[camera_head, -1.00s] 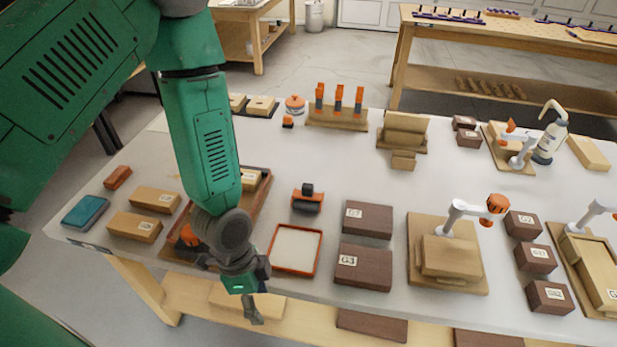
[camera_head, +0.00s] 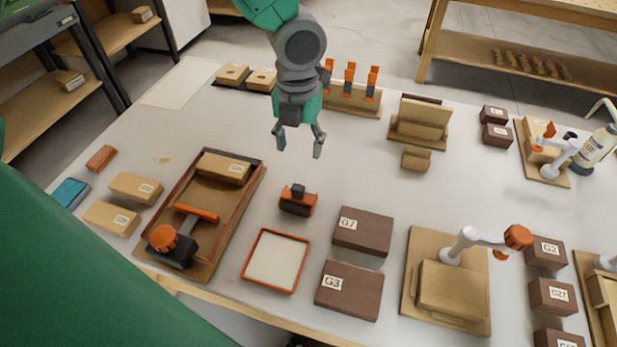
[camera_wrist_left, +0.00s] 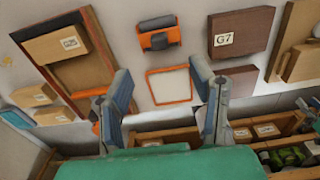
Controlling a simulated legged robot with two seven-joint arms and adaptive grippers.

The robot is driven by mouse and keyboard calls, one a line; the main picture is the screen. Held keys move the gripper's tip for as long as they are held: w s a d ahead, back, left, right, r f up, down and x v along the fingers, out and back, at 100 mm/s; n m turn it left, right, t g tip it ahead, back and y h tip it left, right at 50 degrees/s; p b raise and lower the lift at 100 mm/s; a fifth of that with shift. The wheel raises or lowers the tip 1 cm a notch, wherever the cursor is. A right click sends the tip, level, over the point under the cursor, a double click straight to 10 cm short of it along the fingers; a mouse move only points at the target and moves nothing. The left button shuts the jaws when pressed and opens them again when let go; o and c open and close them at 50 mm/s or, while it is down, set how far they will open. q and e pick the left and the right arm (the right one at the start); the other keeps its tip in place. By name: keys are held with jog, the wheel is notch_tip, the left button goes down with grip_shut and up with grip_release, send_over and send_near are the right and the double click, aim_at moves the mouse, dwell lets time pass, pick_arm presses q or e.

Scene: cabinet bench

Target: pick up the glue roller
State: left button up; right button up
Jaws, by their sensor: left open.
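A small orange and black tool (camera_head: 297,200), which looks like the glue roller, sits on the white table just behind an orange-framed tray with a pale inside (camera_head: 253,282). In the left wrist view the roller (camera_wrist_left: 158,35) lies at the top middle, beyond the tray (camera_wrist_left: 149,84). My left gripper (camera_head: 300,141) is open and empty, with its fingers pointing down above the table. In the head view it appears behind the roller, apart from it. In the left wrist view its two fingers (camera_wrist_left: 163,88) stand on either side of the tray. My right gripper is not in view.
Dark blocks G7 (camera_head: 362,231) and G3 (camera_head: 349,291) lie right of the tray. A wooden tray (camera_head: 219,257) at left holds a block (camera_head: 223,168) and an orange-knobbed tool (camera_head: 173,246). Orange-topped uprights (camera_head: 350,88) stand behind my gripper. Bare table surrounds the roller.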

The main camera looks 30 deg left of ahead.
aim_at(298, 187)
pick_arm(q)
jog(key=f, duration=0.1)
jog(key=d+f, duration=0.1)
jog(key=s+f, duration=0.1)
jog(key=shift+d+f+b, duration=0.15)
jog(key=shift+f+b, duration=0.05)
jog(key=shift+b, duration=0.1)
jog(key=f, duration=0.4)
jog(key=shift+w+f, duration=0.1)
jog(key=shift+w, duration=0.2)
jog(key=shift+s+a+f, duration=0.1)
jog(key=shift+a+f, duration=0.35)
jog(key=shift+a, duration=0.15)
jog(key=f, duration=0.4)
jog(key=shift+s+f+b, duration=0.2)
jog(key=shift+b, duration=0.2)
jog(key=shift+d+f, duration=0.1)
jog(key=shift+f, duration=0.05)
jog(key=shift+d, duration=0.1)
jog(key=shift+a, duration=0.2)
jog(key=c, duration=1.1)
jog(key=shift+a, duration=0.2)
grip_shut()
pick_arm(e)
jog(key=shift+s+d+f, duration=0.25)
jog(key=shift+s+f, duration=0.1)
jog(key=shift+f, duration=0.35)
